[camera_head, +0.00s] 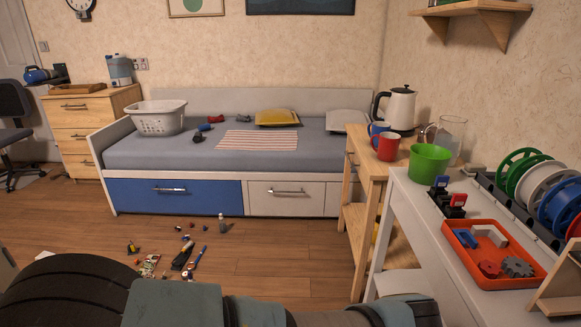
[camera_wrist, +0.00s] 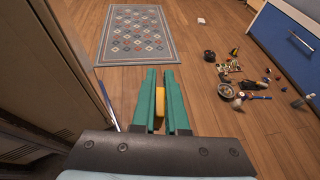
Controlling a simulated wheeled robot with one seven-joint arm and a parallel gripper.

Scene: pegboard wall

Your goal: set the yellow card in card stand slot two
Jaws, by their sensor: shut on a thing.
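In the wrist view, my gripper (camera_wrist: 160,74) has its two green fingers closed on a small yellow piece, which looks like the yellow card (camera_wrist: 159,97). Most of the card is hidden between the fingers, and they point out over the floor. In the head view, a small black stand (camera_head: 447,205) on the white table at the right looks like the card stand. A blue card (camera_head: 440,183) and a red card (camera_head: 458,199) stand upright in it. I cannot tell its slots apart at this size. The gripper does not show in the head view.
An orange tray (camera_head: 468,276) with gears and a green cup (camera_head: 429,164) are near the stand on the white table (camera_head: 399,203). A rack of spools (camera_head: 545,190) stands behind. Small clutter (camera_wrist: 237,90) lies on the floor beside a patterned rug (camera_wrist: 137,32).

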